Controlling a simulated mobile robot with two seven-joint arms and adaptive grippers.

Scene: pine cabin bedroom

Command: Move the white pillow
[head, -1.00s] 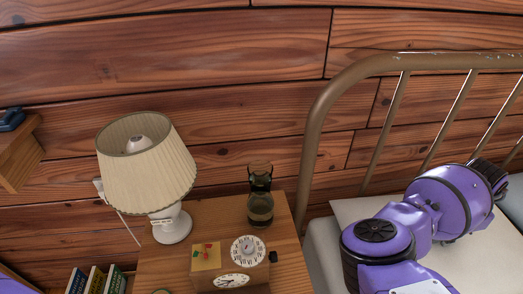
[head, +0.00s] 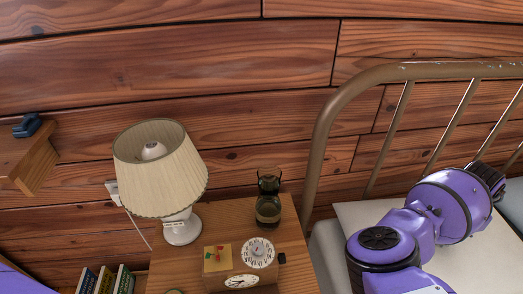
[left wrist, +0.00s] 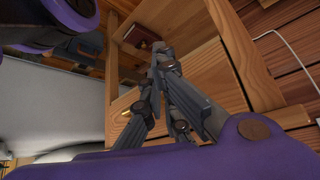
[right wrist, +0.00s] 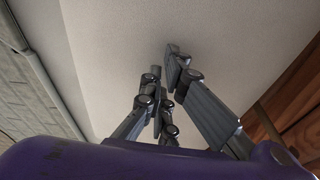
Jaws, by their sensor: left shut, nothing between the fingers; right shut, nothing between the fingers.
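The white pillow (head: 352,212) lies flat at the head of the bed in the head view. My right arm covers much of it. My right gripper (right wrist: 163,62) is shut and empty in the right wrist view, in front of a broad pale surface. I cannot tell whether that surface is the pillow or other bedding, or whether the fingers touch it. My left gripper (left wrist: 160,55) is shut and empty in the left wrist view, beside wooden furniture, with pale bedding to its left. Neither gripper's fingers show in the head view.
A brown metal bed frame (head: 322,140) rises behind the pillow. Left of the bed, a wooden nightstand (head: 225,213) holds a lamp (head: 160,170), a lantern (head: 268,208) and a clock box (head: 240,265). Several books (head: 105,282) stand at lower left. A shelf (head: 30,165) is on the wall.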

